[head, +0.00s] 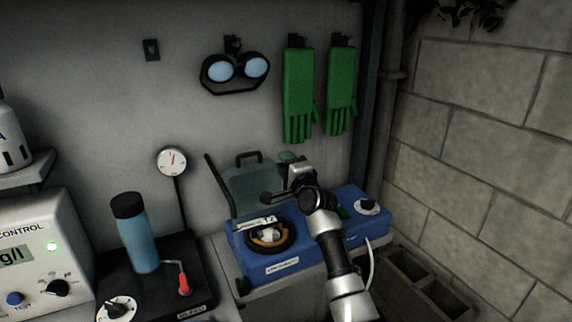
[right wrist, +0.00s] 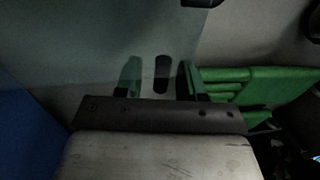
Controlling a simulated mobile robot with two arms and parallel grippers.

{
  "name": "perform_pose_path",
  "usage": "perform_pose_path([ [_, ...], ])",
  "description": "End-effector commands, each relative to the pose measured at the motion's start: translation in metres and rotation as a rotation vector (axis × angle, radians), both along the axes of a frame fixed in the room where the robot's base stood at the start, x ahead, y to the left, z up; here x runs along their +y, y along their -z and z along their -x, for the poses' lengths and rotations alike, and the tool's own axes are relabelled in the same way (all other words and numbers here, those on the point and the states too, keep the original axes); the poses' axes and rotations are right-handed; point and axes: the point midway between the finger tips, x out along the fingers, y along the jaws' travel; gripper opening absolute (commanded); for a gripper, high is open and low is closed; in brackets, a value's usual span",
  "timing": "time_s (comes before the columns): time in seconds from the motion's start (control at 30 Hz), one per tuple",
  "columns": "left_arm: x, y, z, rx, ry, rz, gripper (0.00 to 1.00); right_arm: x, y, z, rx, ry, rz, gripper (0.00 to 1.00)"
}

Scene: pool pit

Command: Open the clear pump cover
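The blue pump (head: 285,258) stands on a ledge, with a round black and orange head on its top at left. Its clear cover (head: 250,188) is raised, standing tilted up at the back of the pump, with a dark handle on its top edge. My right gripper (head: 291,158) is at the right edge of the cover, partly overlapping it in the head view. In the right wrist view its two fingers (right wrist: 160,82) stand apart, with the clear cover (right wrist: 75,50) across the upper left. I cannot tell whether they touch the cover. My left gripper is not in view.
Green gloves (head: 299,90) and goggles (head: 235,68) hang on the wall behind. A blue cylinder (head: 137,235) and a dial gauge (head: 172,162) stand left of the pump. A control box (head: 40,255) is at far left. A block wall (head: 480,130) bounds the right.

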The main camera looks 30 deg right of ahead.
Motion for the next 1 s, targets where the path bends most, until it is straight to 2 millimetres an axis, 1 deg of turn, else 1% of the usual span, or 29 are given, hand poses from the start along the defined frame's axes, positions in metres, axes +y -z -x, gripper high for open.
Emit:
perform_pose_path([
  [0.2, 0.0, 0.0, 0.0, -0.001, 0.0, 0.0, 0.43, 0.0, 0.0, 0.0, -0.001, 0.0, 0.0, 0.39],
  [0.23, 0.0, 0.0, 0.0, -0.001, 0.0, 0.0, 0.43, 0.0, 0.0, 0.0, 0.0, 0.0, 0.0, 0.38],
  [0.4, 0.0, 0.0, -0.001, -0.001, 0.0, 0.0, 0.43, 0.0, 0.0, 0.0, 0.0, 0.0, 0.0, 0.12],
  [0.47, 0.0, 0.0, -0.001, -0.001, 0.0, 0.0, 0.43, 0.0, 0.0, 0.0, 0.0, 0.0, 0.0, 0.02],
  [0.5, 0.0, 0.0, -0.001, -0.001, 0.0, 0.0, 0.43, 0.0, 0.0, 0.0, 0.0, 0.0, 0.0, 0.0],
  [0.7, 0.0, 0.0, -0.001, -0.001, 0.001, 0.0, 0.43, 0.0, 0.0, 0.0, 0.0, -0.001, 0.0, 0.0],
  [0.77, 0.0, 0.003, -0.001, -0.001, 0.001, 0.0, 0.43, 0.0, 0.002, 0.001, -0.006, -0.001, 0.0, 0.0],
  [0.9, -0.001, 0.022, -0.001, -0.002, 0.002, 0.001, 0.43, 0.001, 0.006, 0.008, -0.06, -0.001, 0.004, 0.0],
  [1.0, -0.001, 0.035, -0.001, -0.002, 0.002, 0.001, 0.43, 0.002, 0.005, 0.014, -0.108, -0.002, 0.008, 0.0],
])
